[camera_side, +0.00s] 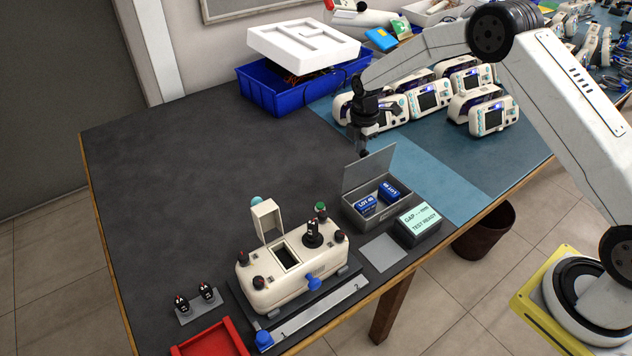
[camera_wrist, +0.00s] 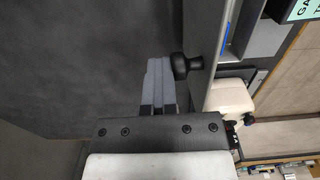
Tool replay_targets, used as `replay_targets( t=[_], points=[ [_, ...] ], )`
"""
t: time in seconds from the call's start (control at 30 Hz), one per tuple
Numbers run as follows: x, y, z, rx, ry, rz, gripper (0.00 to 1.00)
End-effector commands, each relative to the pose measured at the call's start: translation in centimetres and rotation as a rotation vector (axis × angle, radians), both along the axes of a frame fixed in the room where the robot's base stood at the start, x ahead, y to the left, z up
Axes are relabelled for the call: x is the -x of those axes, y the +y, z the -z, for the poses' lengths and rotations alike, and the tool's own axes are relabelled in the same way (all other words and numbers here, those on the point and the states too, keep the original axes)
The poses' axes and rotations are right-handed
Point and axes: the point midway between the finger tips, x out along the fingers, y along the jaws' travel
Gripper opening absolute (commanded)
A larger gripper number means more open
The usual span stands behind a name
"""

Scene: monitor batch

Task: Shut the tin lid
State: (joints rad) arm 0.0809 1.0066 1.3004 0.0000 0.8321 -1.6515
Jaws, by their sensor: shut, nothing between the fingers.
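The grey tin (camera_side: 378,214) stands on the bench with its lid (camera_side: 367,169) open, raised and leaning slightly back. Two blue packets (camera_side: 366,205) lie inside it. My gripper (camera_side: 363,153) is just behind the raised lid, near its upper edge, pointing down. In the wrist view, the fingers (camera_wrist: 160,68) are shut and empty. A round black knob (camera_wrist: 184,65) sits beside the fingertips, between them and the lid (camera_wrist: 207,40); I cannot tell whether the fingers touch it.
A small box with a green label (camera_side: 418,225) stands right of the tin. A cream device with a raised flap (camera_side: 288,265) stands at the front left. Several white monitors (camera_side: 433,97) and a blue crate (camera_side: 275,97) are behind. The dark bench left of the tin is clear.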

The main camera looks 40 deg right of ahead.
Motion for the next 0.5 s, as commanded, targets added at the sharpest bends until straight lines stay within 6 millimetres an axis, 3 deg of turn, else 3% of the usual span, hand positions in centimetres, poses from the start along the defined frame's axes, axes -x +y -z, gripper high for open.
replay_targets(
  t=[0.5],
  points=[
    [1.9, 0.0, -0.2, 0.0, 0.004, 0.0, 0.0]
  ],
)
